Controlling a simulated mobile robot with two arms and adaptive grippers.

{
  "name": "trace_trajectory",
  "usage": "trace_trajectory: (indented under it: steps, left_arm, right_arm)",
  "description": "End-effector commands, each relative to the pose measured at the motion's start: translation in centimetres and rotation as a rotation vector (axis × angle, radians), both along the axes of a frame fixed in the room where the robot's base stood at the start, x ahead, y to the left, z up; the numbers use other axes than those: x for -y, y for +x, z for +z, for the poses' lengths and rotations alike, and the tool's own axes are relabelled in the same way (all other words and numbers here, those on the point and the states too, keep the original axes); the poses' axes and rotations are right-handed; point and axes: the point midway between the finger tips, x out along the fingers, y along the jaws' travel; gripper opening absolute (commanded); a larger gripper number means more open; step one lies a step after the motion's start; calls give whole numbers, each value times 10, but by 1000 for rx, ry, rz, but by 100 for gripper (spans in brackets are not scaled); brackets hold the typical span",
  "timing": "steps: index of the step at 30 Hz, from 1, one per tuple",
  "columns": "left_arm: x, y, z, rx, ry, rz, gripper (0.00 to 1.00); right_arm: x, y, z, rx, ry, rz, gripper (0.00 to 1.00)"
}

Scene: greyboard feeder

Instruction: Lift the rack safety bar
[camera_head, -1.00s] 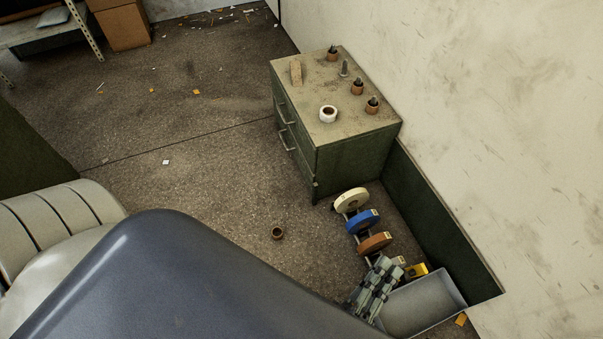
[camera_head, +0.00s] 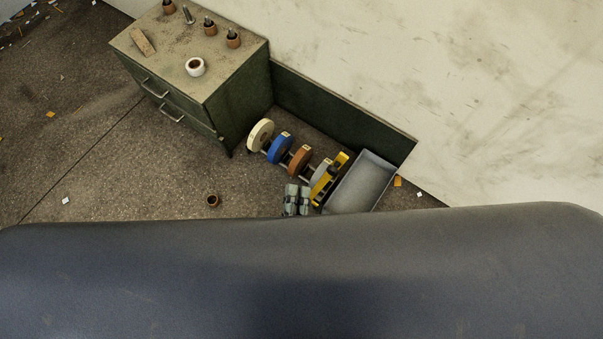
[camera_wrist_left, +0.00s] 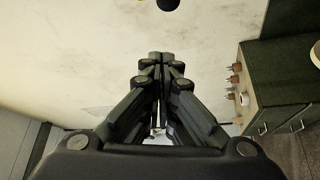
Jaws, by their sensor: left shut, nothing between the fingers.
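A rack on the floor holds a row of tape rolls: cream (camera_head: 260,135), blue (camera_head: 280,147), orange (camera_head: 300,159) and grey (camera_head: 321,171). A yellow part (camera_head: 324,188) stands at the rack's near end and may be the safety bar; I cannot tell for sure. My right gripper is not in view.
A grey tray (camera_head: 360,186) lies right of the rack. A green cabinet (camera_head: 185,105) stands beyond it with a white roll (camera_head: 195,67) on top. A small brown ring (camera_head: 212,200) lies on the floor. The wall (camera_head: 480,90) closes off the right side.

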Motion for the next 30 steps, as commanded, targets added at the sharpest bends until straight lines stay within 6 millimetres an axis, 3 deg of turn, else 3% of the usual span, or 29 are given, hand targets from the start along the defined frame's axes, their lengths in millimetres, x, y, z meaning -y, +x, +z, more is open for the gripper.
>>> trace_trajectory:
  steps: [3, 9, 30]
  left_arm:
    - [-4, -21, -5, -2, 2, -1, 0]
    - [-7, -36, -6, 1, 0, 1, 0]
    - [-7, -36, -8, -4, 12, -4, 0]
  right_arm:
    - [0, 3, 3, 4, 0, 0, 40]
    - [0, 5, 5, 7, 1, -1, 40]
    - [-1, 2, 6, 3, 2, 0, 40]
